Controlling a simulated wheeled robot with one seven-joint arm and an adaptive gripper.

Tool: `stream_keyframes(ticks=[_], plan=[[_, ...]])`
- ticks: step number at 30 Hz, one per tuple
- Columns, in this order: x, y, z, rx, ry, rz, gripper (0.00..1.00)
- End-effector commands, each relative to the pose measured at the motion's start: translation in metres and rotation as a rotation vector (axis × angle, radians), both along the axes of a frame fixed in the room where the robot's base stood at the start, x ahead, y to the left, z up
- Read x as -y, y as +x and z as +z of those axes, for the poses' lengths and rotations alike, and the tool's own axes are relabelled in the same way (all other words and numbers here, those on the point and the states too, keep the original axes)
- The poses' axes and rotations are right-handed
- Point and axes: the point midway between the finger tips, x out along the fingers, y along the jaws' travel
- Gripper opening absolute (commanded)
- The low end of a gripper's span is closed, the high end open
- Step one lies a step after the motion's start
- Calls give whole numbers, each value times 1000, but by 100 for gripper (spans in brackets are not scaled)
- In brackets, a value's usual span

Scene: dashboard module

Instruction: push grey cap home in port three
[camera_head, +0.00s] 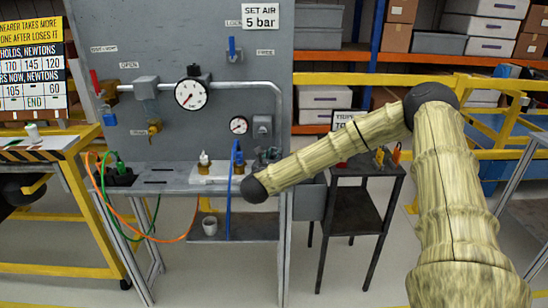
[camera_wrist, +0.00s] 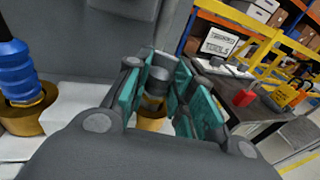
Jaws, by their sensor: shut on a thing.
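My gripper (camera_wrist: 158,92) has teal pads and is shut on the grey cap (camera_wrist: 157,78). The cap stands roughly upright between the pads. A brass port (camera_wrist: 151,123) shows directly below the cap; I cannot tell how deep the cap sits in it. In the head view, my gripper (camera_head: 267,157) is low over the right end of the bench, and the cap cannot be made out there. A blue connector (camera_wrist: 20,72) stands in another brass port (camera_wrist: 30,112) to the left. It also shows in the head view (camera_head: 238,157).
A white-topped fitting (camera_head: 204,159) stands left of the blue connector. A grey panel (camera_head: 180,55) with gauges and valves rises behind the bench (camera_head: 170,187). A dark side table (camera_head: 355,208) with tools stands to the right. Orange and green hoses hang at left.

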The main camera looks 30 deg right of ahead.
Motion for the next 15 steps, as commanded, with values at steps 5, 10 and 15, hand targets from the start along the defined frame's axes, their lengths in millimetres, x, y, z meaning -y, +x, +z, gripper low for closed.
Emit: stream_keyframes(ticks=[5,10,15], plan=[[0,0,-4,0,0,0,0],[0,0,-7,0,0,0,0],[0,0,-10,0,0,0,0]])
